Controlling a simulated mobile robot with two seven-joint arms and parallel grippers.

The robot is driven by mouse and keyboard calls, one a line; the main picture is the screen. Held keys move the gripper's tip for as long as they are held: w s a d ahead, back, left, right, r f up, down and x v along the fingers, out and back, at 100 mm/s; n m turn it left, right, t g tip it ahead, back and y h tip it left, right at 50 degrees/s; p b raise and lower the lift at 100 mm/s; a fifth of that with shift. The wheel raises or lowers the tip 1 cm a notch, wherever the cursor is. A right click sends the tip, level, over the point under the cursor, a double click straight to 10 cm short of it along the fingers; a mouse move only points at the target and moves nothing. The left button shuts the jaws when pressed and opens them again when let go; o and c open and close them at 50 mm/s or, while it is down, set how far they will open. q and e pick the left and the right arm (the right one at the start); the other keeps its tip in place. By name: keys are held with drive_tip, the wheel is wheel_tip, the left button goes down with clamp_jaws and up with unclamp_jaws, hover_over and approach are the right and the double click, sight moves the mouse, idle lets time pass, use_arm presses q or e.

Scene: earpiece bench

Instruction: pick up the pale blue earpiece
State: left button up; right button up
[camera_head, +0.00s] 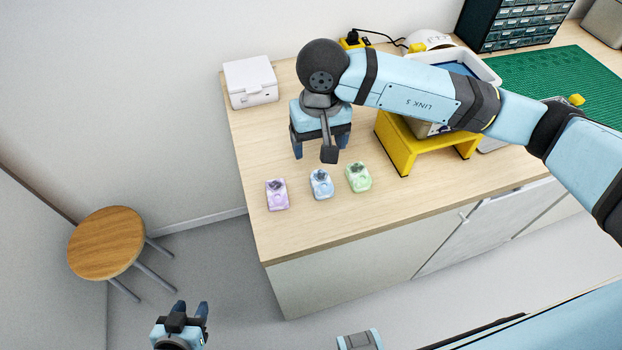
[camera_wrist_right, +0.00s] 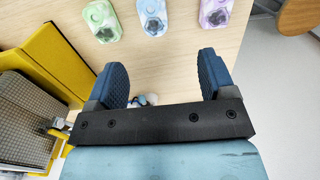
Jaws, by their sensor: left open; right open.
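The pale blue earpiece (camera_head: 321,184) sits on the wooden bench between a purple earpiece (camera_head: 277,195) and a pale green earpiece (camera_head: 358,177). It also shows at the top of the right wrist view (camera_wrist_right: 152,14), partly cut off by the frame edge. My right gripper (camera_head: 320,146) is over the bench, further back than the earpieces and apart from them. In the right wrist view its fingers (camera_wrist_right: 163,66) are open, with bare wood between the tips. My left gripper (camera_head: 188,310) is open and empty, low at the bottom left, off the bench.
A yellow stand (camera_head: 428,146) is right of the right gripper, partly under my arm. A white box (camera_head: 250,82) is at the back left. A small white and blue thing (camera_wrist_right: 150,99) is mostly hidden behind the gripper body. A round stool (camera_head: 107,242) stands left of the bench.

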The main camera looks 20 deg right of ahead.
drive_tip(key=p, duration=0.1)
hover_over(322, 180)
drive_tip(key=f, duration=0.8)
drive_tip(key=shift+s+a+f, duration=0.1)
drive_tip(key=shift+s+a, duration=0.05)
drive_tip(key=shift+a, duration=0.15)
drive_tip(key=shift+d+f+p, duration=0.15)
drive_tip(key=shift+f+p, duration=0.25)
drive_tip(key=shift+f, duration=0.95)
drive_tip(key=shift+d+f+p, duration=0.1)
drive_tip(key=shift+f+p, duration=0.3)
drive_tip(key=shift+f, duration=0.95)
drive_tip(key=c, duration=1)
